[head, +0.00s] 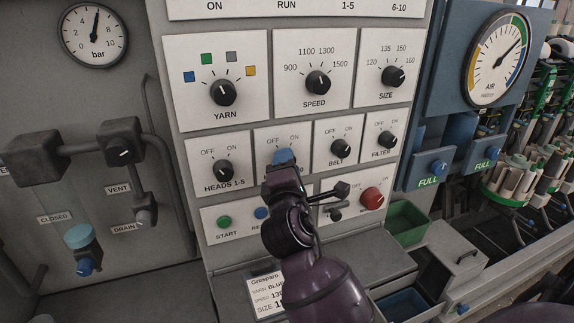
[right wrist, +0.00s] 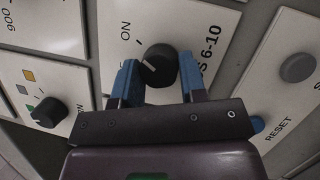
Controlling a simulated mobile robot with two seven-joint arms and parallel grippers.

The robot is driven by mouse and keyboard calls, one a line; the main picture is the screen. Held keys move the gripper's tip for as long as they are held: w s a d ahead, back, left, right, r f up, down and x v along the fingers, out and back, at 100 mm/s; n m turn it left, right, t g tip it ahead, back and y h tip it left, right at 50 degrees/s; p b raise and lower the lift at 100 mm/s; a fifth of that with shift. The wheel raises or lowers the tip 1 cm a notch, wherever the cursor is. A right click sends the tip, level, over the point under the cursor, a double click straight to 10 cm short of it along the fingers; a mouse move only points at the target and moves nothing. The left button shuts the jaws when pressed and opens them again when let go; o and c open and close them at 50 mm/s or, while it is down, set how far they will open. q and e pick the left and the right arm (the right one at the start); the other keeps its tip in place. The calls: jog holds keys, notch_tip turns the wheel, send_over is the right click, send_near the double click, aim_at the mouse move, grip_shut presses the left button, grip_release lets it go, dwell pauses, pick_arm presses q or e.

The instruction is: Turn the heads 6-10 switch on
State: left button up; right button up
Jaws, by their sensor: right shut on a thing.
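The heads 6-10 switch is a black round knob (right wrist: 161,62) with a white pointer mark, on a white plate in the right wrist view. Its ON label shows at the upper left there; its OFF label is hidden behind a finger. My right gripper (right wrist: 160,82) has its two blue fingers on either side of the knob and is shut on it. In the head view my right gripper (head: 284,157) covers the knob and most of the plate (head: 262,140); only ON shows clearly. My left gripper is out of view.
Close around are the heads 1-5 knob (head: 224,170), the belt knob (head: 337,147), the yarn knob (head: 223,92) and the speed knob (head: 318,82). Below are the green start button (head: 224,222) and a red button (head: 371,197). A green bin (head: 407,222) stands lower right.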

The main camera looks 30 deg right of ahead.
jog(key=o, duration=0.9)
jog(key=b+v, duration=0.2)
jog(key=v, duration=0.8)
jog(key=shift+s+a+b, duration=0.2)
jog(key=shift+s+b, duration=0.1)
jog(key=shift+s, duration=0.05)
jog(key=shift+f, duration=0.1)
jog(key=s+d+f+m+g+y, duration=0.3)
jog(key=f+m+g, duration=0.15)
jog(key=f, duration=0.65)
jog(key=s+a+f+m+g+y, duration=0.1)
jog(key=s+f+m+g+y, duration=0.75)
jog(key=s+f, duration=0.7)
jog(key=w+f+t, duration=0.2)
jog(key=f, duration=0.1)
jog(key=w+f+t, duration=0.2)
jog(key=f+t, duration=0.1)
jog(key=f, duration=0.1)
jog(key=w+f+m+t, duration=0.1)
jog(key=w+f+t, duration=0.2)
jog(key=shift+f+h, duration=0.25)
